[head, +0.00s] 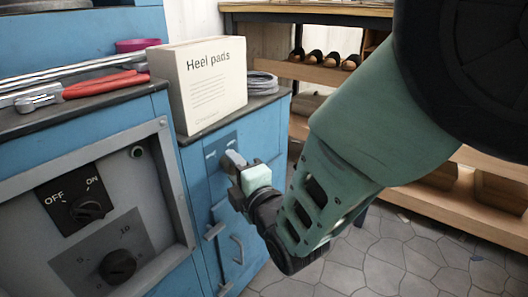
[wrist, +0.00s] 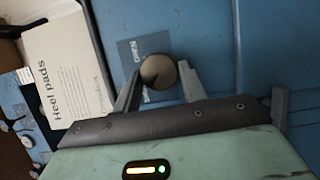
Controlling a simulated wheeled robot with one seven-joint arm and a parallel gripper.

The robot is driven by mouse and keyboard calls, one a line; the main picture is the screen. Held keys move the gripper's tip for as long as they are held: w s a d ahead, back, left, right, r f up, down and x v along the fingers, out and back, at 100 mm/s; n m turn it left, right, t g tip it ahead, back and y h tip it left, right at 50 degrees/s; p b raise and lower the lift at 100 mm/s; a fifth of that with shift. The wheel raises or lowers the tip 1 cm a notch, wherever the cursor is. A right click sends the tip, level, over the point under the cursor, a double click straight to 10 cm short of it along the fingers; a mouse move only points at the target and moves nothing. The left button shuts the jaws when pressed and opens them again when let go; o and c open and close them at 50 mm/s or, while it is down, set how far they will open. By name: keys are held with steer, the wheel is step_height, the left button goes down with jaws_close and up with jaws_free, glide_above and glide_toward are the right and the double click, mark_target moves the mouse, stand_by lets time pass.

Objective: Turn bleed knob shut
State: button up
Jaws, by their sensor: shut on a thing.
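The bleed knob (wrist: 158,72) is a round, brownish metal knob on the blue cabinet front. In the wrist view it sits between my two fingertips, with a dark label plate (wrist: 130,52) behind it. My gripper (wrist: 157,85) is shut on the knob, one finger on each side. In the head view my gripper (head: 236,172) reaches the blue panel below the box, and the knob (head: 232,159) is mostly hidden by the fingers. The knob's turn position cannot be told.
A "Heel pads" box (head: 205,85) stands on the cabinet top above the knob. A grey coil (head: 262,83) and red-handled tool (head: 105,84) lie there too. An OFF/ON switch (head: 86,209) and a numbered dial (head: 118,266) are at left. Wooden shelves (head: 440,205) stand at right.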

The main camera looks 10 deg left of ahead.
steer(key=o, duration=0.9)
steer(key=shift+p+v, duration=3.2)
steer(key=shift+v, duration=5.55)
